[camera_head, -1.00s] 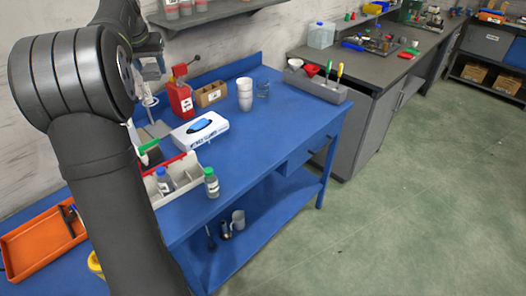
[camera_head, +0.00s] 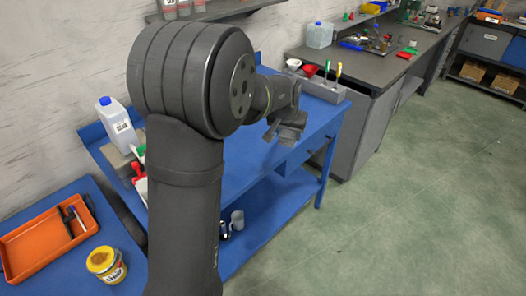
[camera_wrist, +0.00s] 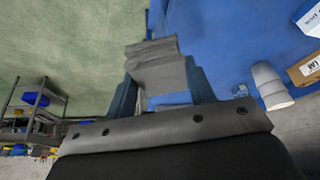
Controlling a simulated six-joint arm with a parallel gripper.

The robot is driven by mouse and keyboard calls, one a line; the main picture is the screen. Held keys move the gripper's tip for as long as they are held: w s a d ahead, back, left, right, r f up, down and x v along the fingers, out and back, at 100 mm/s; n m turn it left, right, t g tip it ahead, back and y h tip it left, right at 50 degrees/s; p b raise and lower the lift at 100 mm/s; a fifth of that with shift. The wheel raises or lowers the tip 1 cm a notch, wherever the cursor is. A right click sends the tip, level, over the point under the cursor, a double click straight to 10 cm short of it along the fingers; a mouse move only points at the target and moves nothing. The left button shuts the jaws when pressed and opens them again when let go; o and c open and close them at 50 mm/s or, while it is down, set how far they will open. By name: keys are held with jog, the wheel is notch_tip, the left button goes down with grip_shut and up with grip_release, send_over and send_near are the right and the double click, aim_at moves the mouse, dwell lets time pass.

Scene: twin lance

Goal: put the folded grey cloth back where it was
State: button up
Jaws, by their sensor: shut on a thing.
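My gripper (camera_head: 284,116) is over the right part of the blue table (camera_head: 325,118), near its front edge. The wrist view shows its two dark blue-grey fingers (camera_wrist: 160,88) closed on the folded grey cloth (camera_wrist: 155,62). The cloth sticks out beyond the fingertips, with layered folds. In the head view the cloth (camera_head: 291,132) is a small grey shape at the gripper's end, apart from the tabletop as far as I can tell. My arm hides much of the table's middle.
A grey tool holder (camera_head: 325,88) stands at the table's far right. White stacked cups (camera_wrist: 268,84), a brown box (camera_wrist: 305,68) and a white box (camera_wrist: 310,18) show in the wrist view. A jug (camera_head: 118,122) stands at left; an orange tray (camera_head: 40,250) and yellow tub (camera_head: 106,265) lie nearer.

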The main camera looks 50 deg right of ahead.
jog(key=shift+s+f, duration=0.2)
jog(key=shift+f, duration=0.1)
send_over(264, 150)
jog(key=a, duration=0.1)
jog(key=f, duration=0.6)
jog(key=shift+s+a+f, duration=0.2)
jog(key=shift+s+f, duration=0.05)
jog(key=shift+f, duration=2.1)
jog(key=shift+f, duration=0.1)
jog(key=o, duration=0.9)
jog(key=shift+o, duration=0.2)
jog(key=shift+a+r, duration=0.1)
jog(key=shift+r, duration=0.35)
jog(key=v, duration=1.1)
